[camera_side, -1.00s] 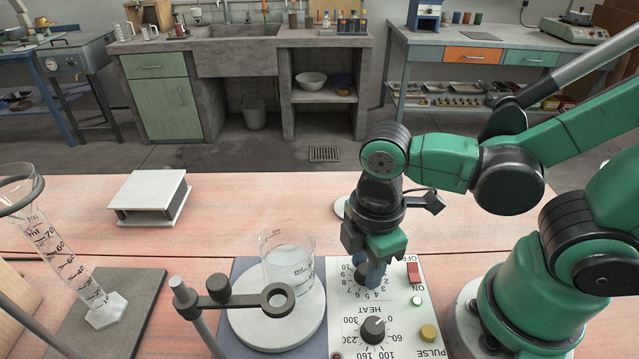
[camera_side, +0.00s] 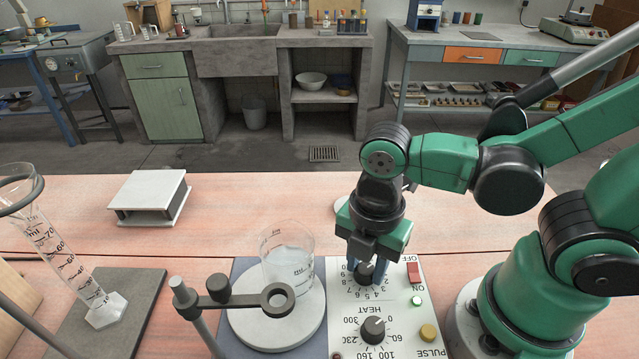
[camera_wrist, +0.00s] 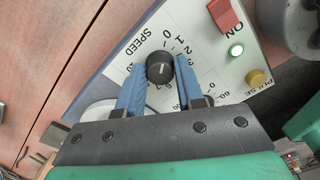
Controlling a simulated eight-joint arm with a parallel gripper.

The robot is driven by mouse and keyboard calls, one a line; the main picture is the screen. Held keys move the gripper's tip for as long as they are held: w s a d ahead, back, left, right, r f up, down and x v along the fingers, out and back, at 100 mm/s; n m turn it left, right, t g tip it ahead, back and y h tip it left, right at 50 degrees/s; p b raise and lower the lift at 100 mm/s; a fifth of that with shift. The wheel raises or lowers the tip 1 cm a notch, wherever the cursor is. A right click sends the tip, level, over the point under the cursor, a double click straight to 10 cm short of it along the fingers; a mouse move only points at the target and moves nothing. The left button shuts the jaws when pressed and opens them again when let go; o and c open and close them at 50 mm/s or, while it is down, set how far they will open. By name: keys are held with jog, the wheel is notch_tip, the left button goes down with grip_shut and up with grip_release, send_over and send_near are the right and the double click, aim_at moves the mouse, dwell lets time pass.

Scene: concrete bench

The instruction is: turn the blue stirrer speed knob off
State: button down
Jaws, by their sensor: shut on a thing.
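The stirrer speed knob (camera_wrist: 160,70) is round and looks black, not blue, with a pale pointer line on top. It sits on the white control panel beside the word SPEED and a ring of numbers in the wrist view. My gripper (camera_wrist: 159,76) is shut on this knob, with one blue finger on each side of it. In the side view my gripper (camera_side: 365,266) points down over the panel, and the knob (camera_side: 364,273) is partly hidden between the fingers. I cannot tell for sure which number the pointer marks.
The HEAT knob (camera_side: 374,330) stands close in front. The red switch (camera_side: 414,272), lit green lamp (camera_side: 417,301) and yellow PULSE button (camera_side: 428,332) are to the right. A glass beaker (camera_side: 288,262) stands on the round plate (camera_side: 252,330) at left, with a ring clamp (camera_side: 278,298) near it.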

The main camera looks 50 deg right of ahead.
aim_at(366, 268)
dwell(0.4)
jog(key=c, duration=0.5)
grip_release()
jog(key=shift+c, duration=0.2)
jog(key=shift+r, duration=0.1)
jog(key=shift+r, duration=2.7)
jog(key=w+d+r+m+t, duration=0.2)
jog(key=w+d+m+t, duration=0.5)
jog(key=m, duration=1.3)
jog(key=shift+w+d, duration=0.3)
jog(key=shift+w, duration=0.35)
